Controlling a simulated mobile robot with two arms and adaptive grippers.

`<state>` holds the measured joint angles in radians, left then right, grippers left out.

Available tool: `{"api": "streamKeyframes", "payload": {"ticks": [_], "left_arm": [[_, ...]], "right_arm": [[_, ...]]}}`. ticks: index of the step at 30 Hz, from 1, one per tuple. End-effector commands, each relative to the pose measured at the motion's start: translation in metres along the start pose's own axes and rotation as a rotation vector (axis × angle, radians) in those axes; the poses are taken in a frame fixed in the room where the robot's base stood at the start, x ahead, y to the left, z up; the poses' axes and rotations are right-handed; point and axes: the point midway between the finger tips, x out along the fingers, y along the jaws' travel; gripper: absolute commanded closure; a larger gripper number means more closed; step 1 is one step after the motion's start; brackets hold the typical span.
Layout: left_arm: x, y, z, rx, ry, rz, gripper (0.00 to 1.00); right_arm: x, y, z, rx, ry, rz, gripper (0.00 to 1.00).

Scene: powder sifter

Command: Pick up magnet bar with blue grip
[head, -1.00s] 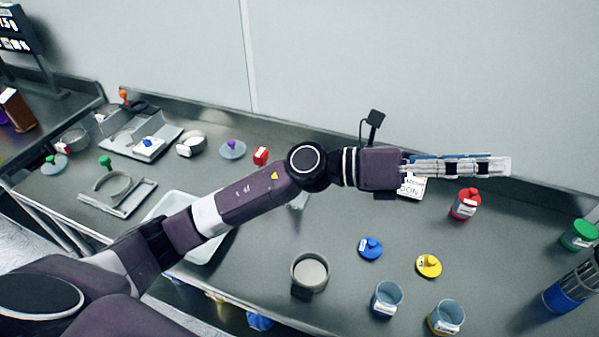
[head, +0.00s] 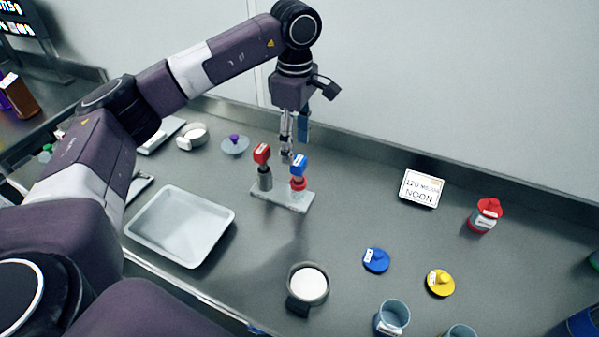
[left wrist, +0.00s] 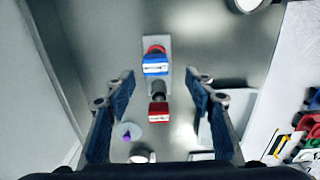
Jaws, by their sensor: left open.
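The magnet bar with the blue grip (head: 299,164) stands upright in a small pale stand (head: 284,200), with a red collar below the grip. The bar with the red grip (head: 262,154) stands to its left in the same stand. My left gripper (head: 287,157) points down just above the stand, between the two grips in the picture. In the left wrist view its fingers (left wrist: 163,78) are spread wide and empty. The blue grip (left wrist: 156,66) lies between the fingertips there, and the red grip (left wrist: 158,111) is below it. My right gripper is not in view.
A white tray (head: 226,231) lies left of the stand. A bowl of white powder (head: 308,297) is in front. The wall is close behind.

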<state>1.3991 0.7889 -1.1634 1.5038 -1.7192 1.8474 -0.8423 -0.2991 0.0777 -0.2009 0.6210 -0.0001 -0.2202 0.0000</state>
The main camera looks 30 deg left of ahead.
Motion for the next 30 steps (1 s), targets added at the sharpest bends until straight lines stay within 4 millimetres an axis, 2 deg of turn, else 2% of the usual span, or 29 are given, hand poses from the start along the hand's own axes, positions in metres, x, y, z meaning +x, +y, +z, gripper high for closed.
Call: {"api": "streamKeyframes", "payload": {"ticks": [10, 15, 23, 30], "left_arm": [[0.039, 0.006, 0.003, 0.001, -0.003, -0.005, 0.51], [0.060, 0.006, 0.004, 0.002, -0.004, -0.002, 0.51], [0.065, 0.007, 0.004, 0.002, -0.004, 0.000, 0.51], [0.064, 0.007, 0.004, 0.002, -0.005, 0.000, 0.76]], "right_arm": [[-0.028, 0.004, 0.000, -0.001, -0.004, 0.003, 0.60], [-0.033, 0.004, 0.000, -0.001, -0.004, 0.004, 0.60], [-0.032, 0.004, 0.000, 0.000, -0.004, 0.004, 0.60], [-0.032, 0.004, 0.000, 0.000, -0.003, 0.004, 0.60]]}}
